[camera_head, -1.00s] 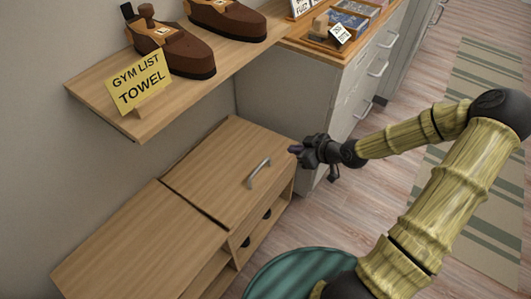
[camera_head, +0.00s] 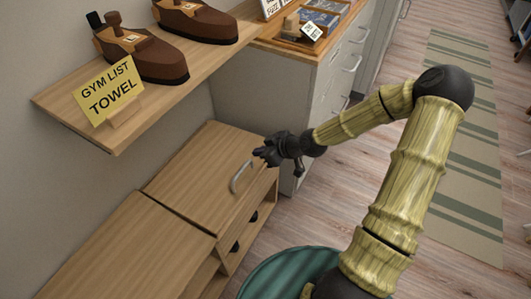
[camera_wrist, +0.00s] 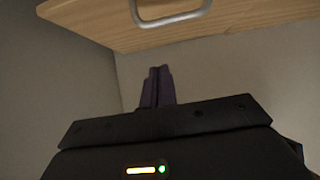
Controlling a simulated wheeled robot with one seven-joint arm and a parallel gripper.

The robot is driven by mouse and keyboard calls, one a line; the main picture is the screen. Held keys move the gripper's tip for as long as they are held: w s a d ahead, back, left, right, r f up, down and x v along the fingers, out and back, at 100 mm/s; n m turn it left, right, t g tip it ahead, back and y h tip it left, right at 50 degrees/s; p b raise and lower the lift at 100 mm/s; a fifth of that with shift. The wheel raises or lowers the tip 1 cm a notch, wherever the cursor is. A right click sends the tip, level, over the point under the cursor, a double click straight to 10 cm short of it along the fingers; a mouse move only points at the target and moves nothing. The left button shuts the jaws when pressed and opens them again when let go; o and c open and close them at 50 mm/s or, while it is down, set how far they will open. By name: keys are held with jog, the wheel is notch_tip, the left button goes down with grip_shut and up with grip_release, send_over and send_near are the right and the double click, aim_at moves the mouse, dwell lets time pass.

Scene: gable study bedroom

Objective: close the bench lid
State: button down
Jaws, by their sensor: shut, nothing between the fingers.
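The bench lid (camera_head: 198,165) is a light wooden panel with a curved metal handle (camera_head: 240,178) near its front edge. In the head view it looks nearly level with the neighbouring bench top, with a dark seam between them; whether it is fully down I cannot tell. My gripper (camera_head: 259,155) is by the lid's front right part, just beyond the handle, and hides part of the edge. Touching or apart, I cannot tell. In the wrist view the lid (camera_wrist: 240,14) and handle (camera_wrist: 172,12) lie at the top, above my shut, empty fingers (camera_wrist: 157,86).
The left bench top (camera_head: 125,245) adjoins the lid. Open compartments (camera_head: 238,232) show below the front.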

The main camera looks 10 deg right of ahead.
aim_at(256, 176)
jog(key=a+f, duration=0.1)
jog(key=f, duration=0.1)
jog(key=w+a+f+b, duration=0.1)
jog(key=f, duration=0.1)
jog(key=w+f+b, duration=0.1)
jog(key=f, duration=0.1)
jog(key=shift+w+a, duration=0.15)
jog(key=shift+a, duration=0.25)
jog(key=shift+f, duration=0.45)
jog(key=f, duration=0.1)
jog(key=f+b, duration=0.2)
jog(key=shift+s+d+f, duration=0.3)
jog(key=shift+d+f, duration=0.05)
jog(key=shift+d, duration=0.05)
jog(key=shift+s+d+f, duration=0.1)
jog(key=shift+f, duration=0.25)
jog(key=shift+s, duration=0.1)
